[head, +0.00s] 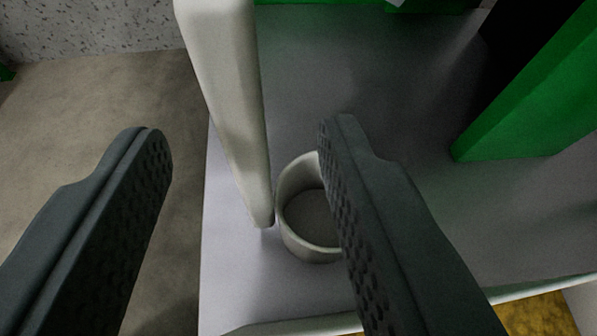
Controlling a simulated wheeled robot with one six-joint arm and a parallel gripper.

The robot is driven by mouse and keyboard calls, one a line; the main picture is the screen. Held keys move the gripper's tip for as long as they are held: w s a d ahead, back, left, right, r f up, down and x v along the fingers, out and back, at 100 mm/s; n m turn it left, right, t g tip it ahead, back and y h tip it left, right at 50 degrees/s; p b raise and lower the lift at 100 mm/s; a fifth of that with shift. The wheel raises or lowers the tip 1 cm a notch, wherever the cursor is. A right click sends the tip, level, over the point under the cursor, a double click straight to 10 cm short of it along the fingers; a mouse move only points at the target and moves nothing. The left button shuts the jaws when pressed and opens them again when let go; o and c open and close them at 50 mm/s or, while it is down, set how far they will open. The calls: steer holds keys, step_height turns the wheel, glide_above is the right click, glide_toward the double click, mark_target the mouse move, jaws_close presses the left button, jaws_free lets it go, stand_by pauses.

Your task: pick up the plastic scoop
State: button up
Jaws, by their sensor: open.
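The plastic scoop (300,246) shows as a pale, round, hollow cup standing upright on a grey-white surface (235,285). A long pale bar (232,95), which looks like its handle, rises from beside the cup towards the top left. I cannot tell exactly how the bar joins the cup. My gripper (243,130) is open, with one dark finger at each side of the picture. The bar lies between the fingers in the picture, apart from the left one. The right finger hides the cup's right side. Nothing is seen held.
A green block-like object (530,105) stands at the right, with a dark area behind it. More green (320,3) shows along the top edge. The surface ends at the left above a brown floor (110,95). A yellow patch (535,315) is at the lower right.

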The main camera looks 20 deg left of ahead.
mark_target(236, 117)
steer(key=shift+x, duration=2.7)
steer(key=shift+s+a, duration=0.15)
jaws_close()
steer(key=shift+r, duration=0.1)
